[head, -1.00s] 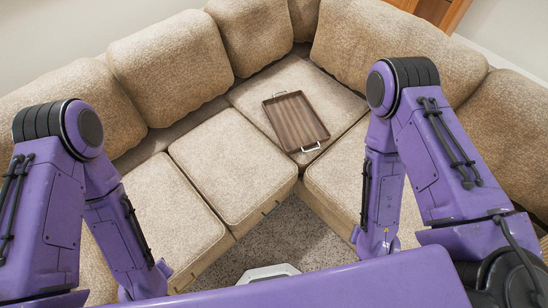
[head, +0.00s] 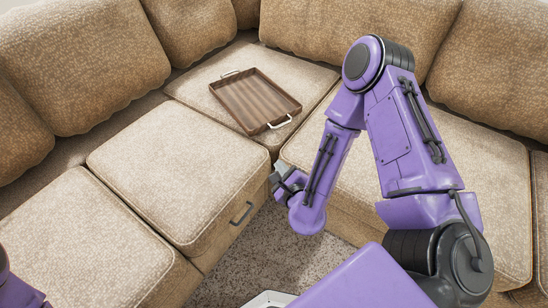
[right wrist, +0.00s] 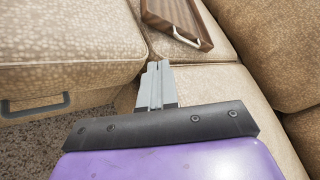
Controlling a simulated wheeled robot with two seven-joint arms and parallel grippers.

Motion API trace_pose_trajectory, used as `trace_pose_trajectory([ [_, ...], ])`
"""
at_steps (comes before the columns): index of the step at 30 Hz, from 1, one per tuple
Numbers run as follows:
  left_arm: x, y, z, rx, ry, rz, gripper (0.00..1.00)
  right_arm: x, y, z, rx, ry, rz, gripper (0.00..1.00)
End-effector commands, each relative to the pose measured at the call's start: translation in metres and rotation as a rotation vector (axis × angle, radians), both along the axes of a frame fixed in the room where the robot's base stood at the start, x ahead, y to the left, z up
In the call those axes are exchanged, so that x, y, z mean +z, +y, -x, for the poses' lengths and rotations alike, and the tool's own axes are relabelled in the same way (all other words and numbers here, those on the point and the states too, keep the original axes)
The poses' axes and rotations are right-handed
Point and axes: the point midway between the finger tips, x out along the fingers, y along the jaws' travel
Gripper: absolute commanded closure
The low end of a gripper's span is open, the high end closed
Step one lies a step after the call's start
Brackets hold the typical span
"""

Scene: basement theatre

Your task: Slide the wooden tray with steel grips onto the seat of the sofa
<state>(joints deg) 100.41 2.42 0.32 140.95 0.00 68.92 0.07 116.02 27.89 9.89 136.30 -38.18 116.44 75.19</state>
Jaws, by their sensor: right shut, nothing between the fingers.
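The wooden tray (head: 254,98) has raised brown sides and two steel grips. It lies flat on the corner seat cushion of the beige sofa (head: 320,76). The near steel grip (head: 281,122) faces me and the far one sits at the tray's back edge. My right gripper (head: 275,172) is shut and empty, in front of the corner seat and apart from the tray. In the right wrist view its closed fingers (right wrist: 157,82) point toward the tray (right wrist: 176,18), whose near grip also shows there. My left gripper is out of view.
Sofa seats run to the left (head: 178,178) and right of the corner. Thick back cushions (head: 84,66) stand behind the seats. A dark handle (head: 241,213) is on the left seat's front. Grey carpet (head: 270,250) lies between the seats and me.

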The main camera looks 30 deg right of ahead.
Motion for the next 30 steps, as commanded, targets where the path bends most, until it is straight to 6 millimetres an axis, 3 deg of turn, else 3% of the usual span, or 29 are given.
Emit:
trace_pose_trajectory([
  [1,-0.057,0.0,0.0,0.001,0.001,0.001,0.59,-0.041,-0.004,-0.009,-0.054,-0.093,-0.111,1.0],
  [3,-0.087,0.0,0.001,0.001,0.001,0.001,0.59,-0.051,-0.011,-0.018,-0.119,-0.223,-0.272,1.0],
  [7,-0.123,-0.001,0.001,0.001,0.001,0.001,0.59,-0.059,-0.021,-0.029,-0.196,-0.407,-0.504,1.0],
  [10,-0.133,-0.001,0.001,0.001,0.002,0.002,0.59,-0.058,-0.026,-0.032,-0.221,-0.485,-0.605,1.0],
  [17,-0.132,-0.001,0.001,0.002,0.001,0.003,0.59,-0.051,-0.036,-0.051,-0.232,-0.518,-0.643,1.0],
  [30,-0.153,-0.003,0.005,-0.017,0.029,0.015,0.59,-0.055,-0.072,-0.136,-0.231,-0.513,-0.638,1.0],
])
